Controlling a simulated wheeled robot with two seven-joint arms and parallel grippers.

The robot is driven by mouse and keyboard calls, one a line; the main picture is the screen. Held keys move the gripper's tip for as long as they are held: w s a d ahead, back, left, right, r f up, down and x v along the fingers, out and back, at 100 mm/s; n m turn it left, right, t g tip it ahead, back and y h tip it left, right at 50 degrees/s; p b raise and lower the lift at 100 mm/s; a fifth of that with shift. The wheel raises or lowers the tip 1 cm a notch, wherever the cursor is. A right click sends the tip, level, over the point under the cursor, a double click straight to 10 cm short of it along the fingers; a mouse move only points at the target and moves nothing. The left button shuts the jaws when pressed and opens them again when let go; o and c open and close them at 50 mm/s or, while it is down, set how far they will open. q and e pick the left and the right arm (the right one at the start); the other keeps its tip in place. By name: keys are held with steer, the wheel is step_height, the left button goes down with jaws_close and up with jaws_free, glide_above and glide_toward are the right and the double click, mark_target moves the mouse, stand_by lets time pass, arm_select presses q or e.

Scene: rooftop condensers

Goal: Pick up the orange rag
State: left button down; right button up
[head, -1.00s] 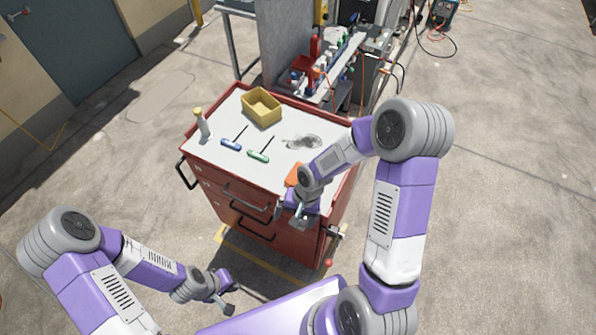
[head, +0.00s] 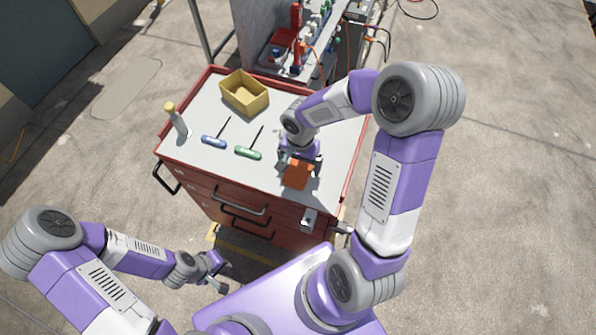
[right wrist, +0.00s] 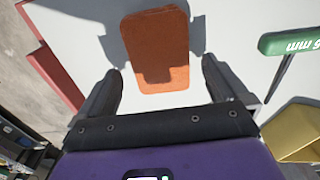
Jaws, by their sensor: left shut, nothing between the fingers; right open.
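The orange rag (head: 296,175) lies flat on the light top of a red tool cart, near its front right part. In the right wrist view the rag (right wrist: 157,50) is a folded rounded rectangle lying ahead of and partly between the fingers. My right gripper (head: 299,163) is open and empty just above the rag; its two fingers also show in the right wrist view (right wrist: 160,88), one on each side. I cannot tell the exact height gap.
On the cart top (head: 200,160) are a yellow bin (head: 244,98), a blue-handled tool (head: 214,141), a green-handled tool (head: 248,153) and a bottle with a yellowish cap (head: 176,122). Equipment with red and blue fittings (head: 300,45) stands behind the cart.

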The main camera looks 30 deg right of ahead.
mark_target(300, 168)
steer(key=shift+f, duration=0.95)
steer(key=shift+c, duration=0.2)
steer(key=c, duration=1.1)
steer(key=shift+o, duration=0.2)
steer(key=shift+w, duration=0.1)
step_height(300, 168, up, 10)
steer(key=p, duration=0.2)
